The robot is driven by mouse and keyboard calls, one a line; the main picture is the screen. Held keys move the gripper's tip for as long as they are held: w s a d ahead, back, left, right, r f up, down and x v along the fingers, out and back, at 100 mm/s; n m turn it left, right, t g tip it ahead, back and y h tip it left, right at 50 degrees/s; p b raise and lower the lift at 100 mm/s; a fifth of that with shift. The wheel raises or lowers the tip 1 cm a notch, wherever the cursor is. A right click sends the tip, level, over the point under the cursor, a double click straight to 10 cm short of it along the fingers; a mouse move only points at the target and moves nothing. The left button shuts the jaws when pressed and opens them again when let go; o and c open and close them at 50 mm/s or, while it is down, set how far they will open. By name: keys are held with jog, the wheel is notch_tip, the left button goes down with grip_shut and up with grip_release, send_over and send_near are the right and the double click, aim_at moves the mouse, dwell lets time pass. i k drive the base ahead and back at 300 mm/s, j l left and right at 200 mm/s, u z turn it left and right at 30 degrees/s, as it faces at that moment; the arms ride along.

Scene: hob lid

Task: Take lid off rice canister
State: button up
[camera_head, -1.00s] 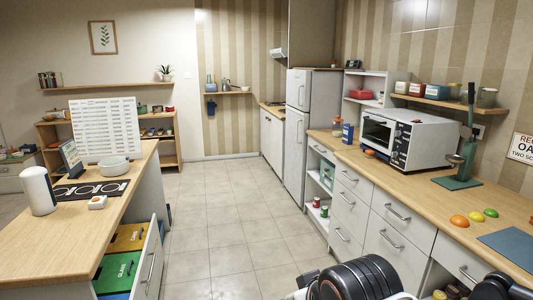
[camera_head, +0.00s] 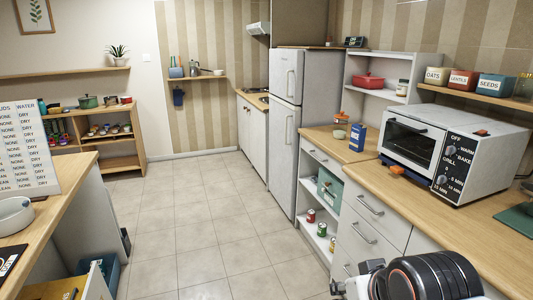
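No canister with a readable rice label shows. On the right wall shelf (camera_head: 470,93) stand canisters labelled oats (camera_head: 437,75), lentils (camera_head: 462,81) and seeds (camera_head: 496,87). A glass jar with an orange-red lid (camera_head: 341,120) stands on the right counter beside a blue box. Part of my arm shows at the bottom right, but my gripper's fingers are not in view.
A white toaster oven (camera_head: 455,150) stands on the right counter (camera_head: 390,186). The fridge (camera_head: 290,130) is behind. At left, the island (camera_head: 50,235) has a drawer open at its lower side. The tiled floor between (camera_head: 215,230) is clear.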

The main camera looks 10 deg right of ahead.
aim_at(341, 115)
jog(key=i, duration=2.15)
